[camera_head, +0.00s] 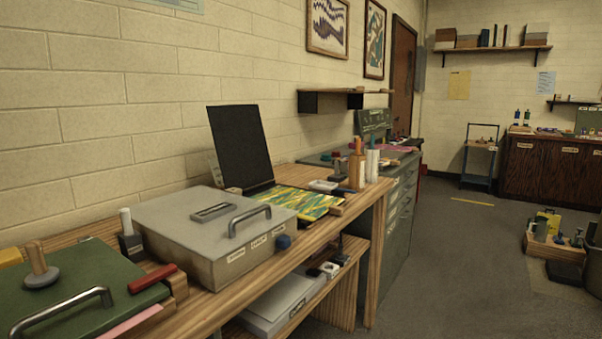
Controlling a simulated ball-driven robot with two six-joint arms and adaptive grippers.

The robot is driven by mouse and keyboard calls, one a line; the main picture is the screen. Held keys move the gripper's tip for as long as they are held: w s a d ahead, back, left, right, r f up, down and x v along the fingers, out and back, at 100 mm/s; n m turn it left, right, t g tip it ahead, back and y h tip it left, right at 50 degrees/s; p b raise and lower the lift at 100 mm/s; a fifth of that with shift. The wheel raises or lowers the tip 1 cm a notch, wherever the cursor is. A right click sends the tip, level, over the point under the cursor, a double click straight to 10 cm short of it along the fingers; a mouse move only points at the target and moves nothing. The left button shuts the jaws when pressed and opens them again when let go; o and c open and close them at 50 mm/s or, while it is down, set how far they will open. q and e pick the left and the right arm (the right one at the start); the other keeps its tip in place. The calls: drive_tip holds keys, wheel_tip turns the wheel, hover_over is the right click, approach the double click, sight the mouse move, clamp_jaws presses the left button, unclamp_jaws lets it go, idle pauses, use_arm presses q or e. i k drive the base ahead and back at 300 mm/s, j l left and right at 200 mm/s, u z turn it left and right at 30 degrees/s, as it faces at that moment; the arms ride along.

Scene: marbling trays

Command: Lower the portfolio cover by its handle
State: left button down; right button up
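A black panel (239,146) stands raised, leaning back a little, on the wooden bench near the wall. It looks like the open portfolio cover. Its lower edge meets a dark strip beside a yellow-green marbled sheet (306,203) lying flat. I cannot make out a handle on the panel. A closed grey box (196,266) with a curved metal handle (249,217) stands in front of it. At the lower left a flat green board (90,264) has a metal bar handle (62,309). Neither of my grippers is in view.
A white cylinder in a dark holder (130,242) stands left of the box. A brown bottle (356,170) stands beyond the marbled sheet. Open floor (450,250) lies right of the bench.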

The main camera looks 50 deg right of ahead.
sight(238, 133)
drive_tip(key=z, duration=1.35)
drive_tip(key=u, duration=0.4)
drive_tip(key=i+l+u, duration=0.1)
drive_tip(key=u, duration=0.35)
drive_tip(key=l+u, duration=0.3)
drive_tip(key=u, duration=0.2)
drive_tip(key=i+l+u, duration=0.1)
drive_tip(key=l+u, duration=0.15)
drive_tip(key=u, duration=0.2)
drive_tip(key=l+u, duration=0.25)
drive_tip(key=u, duration=0.2)
